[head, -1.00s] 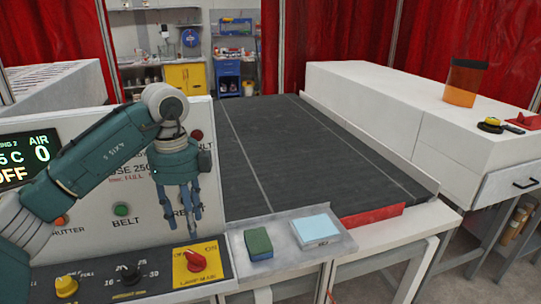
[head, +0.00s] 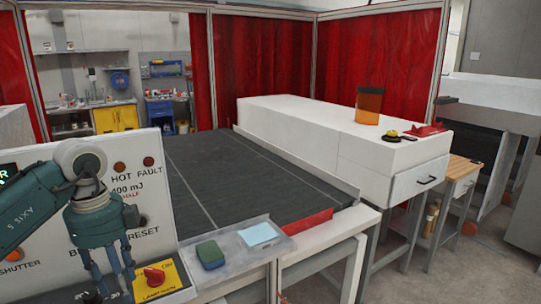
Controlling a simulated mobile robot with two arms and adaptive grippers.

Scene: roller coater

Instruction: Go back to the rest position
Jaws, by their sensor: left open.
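My left gripper (head: 116,284) is at the lower left of the head view, pointing down in front of the control panel (head: 52,216). Its fingers are apart, with nothing seen between them. It hangs just left of the red lamp-main knob (head: 154,275) on its yellow plate; I cannot tell whether it touches anything. My arm and gripper hide part of the panel's lettering and lower buttons. My right gripper is not in view.
A green sponge-like block (head: 211,254) and a light-blue pad (head: 258,235) lie on the front ledge. The dark conveyor belt (head: 235,176) runs back beside a long white housing (head: 300,135). A small wooden table (head: 458,170) stands right. Floor shows at lower right.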

